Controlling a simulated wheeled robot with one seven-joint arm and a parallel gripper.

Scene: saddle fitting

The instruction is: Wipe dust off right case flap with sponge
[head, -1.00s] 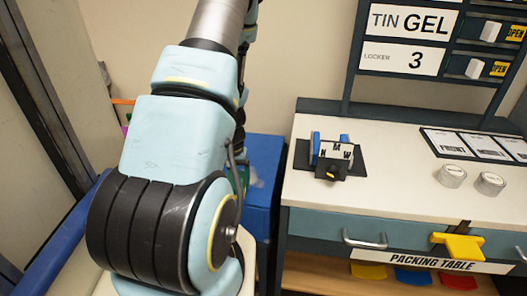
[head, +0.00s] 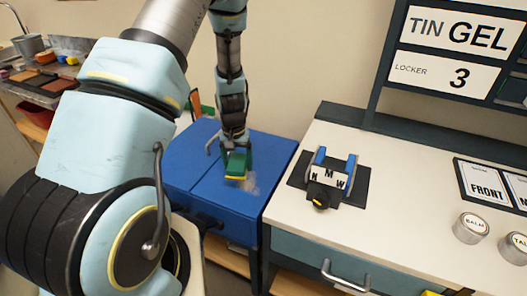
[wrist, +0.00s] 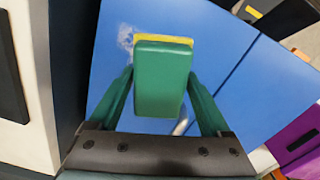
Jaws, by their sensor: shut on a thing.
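My gripper (head: 236,148) is shut on a green sponge (head: 238,164) with a yellow underside. In the wrist view the green sponge (wrist: 162,82) sits between the two green fingers, its yellow edge at the far end. The sponge is over the blue case top (head: 272,160), right at a pale dust patch (head: 251,186). In the wrist view the dust (wrist: 126,37) shows to the left of the sponge's far end. A dark seam divides the blue top into flaps (wrist: 200,22). Whether the sponge touches the surface I cannot tell.
The white packing table (head: 395,220) stands right of the case, with a black-and-blue fixture (head: 330,178) and round tins (head: 472,227) on it. A cluttered shelf (head: 50,75) is at the far left.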

